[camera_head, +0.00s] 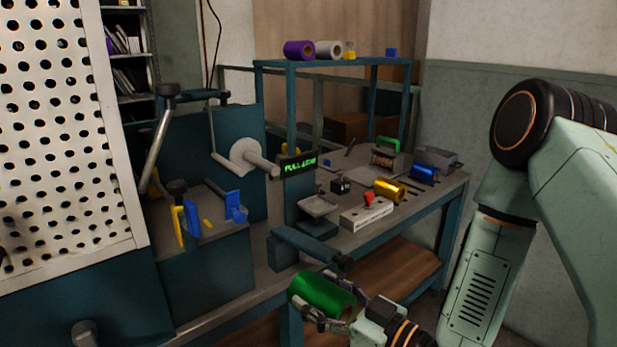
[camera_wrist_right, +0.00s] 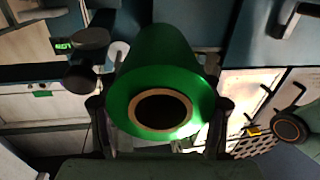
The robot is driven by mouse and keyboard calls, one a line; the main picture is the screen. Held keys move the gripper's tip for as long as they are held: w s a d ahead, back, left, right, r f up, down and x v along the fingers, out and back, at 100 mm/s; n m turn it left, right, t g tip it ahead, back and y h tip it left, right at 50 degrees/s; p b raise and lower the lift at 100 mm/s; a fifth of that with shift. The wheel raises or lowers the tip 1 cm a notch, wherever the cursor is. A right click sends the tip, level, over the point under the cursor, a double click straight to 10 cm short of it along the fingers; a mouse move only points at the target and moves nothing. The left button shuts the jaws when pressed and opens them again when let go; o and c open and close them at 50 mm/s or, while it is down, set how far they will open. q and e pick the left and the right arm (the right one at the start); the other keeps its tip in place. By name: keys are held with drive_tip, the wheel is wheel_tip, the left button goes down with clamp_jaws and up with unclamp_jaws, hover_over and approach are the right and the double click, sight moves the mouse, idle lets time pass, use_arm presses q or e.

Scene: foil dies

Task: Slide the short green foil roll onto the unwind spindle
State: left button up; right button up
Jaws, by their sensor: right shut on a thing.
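The short green foil roll (camera_head: 322,294) is in my right gripper (camera_head: 325,318), in front of the bench's near edge. The gripper is shut on it. In the right wrist view the roll (camera_wrist_right: 165,70) fills the middle, its open core facing the camera, with a finger of my right gripper (camera_wrist_right: 160,125) on each side. The unwind spindle (camera_head: 263,163) is a grey shaft with a round flange on the blue machine, left of the lit green display. The spindle is bare and apart from the roll. My left gripper is not in view.
A gold roll (camera_head: 390,190) and a blue roll (camera_head: 425,173) lie on the bench. A lever (camera_head: 160,135) and a black-knobbed handle (camera_head: 320,248) stick out nearby.

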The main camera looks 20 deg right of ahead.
drive_tip(key=w+d+r+m+t+h+p, duration=0.1)
drive_tip(key=w+d+r+p, duration=0.3)
drive_tip(key=w+r, duration=0.9)
drive_tip(key=shift+w+r+m+h, duration=0.15)
drive_tip(key=shift+w+m+h, duration=0.35)
drive_tip(key=shift+w+h, duration=0.2)
drive_tip(key=shift+a, duration=0.15)
drive_tip(key=shift+w, duration=0.15)
drive_tip(key=b+x, duration=0.1)
drive_tip(key=x, duration=0.4)
drive_tip(key=shift+w+a+r, duration=0.1)
drive_tip(key=shift+w+a, duration=0.05)
drive_tip(key=shift+w, duration=0.15)
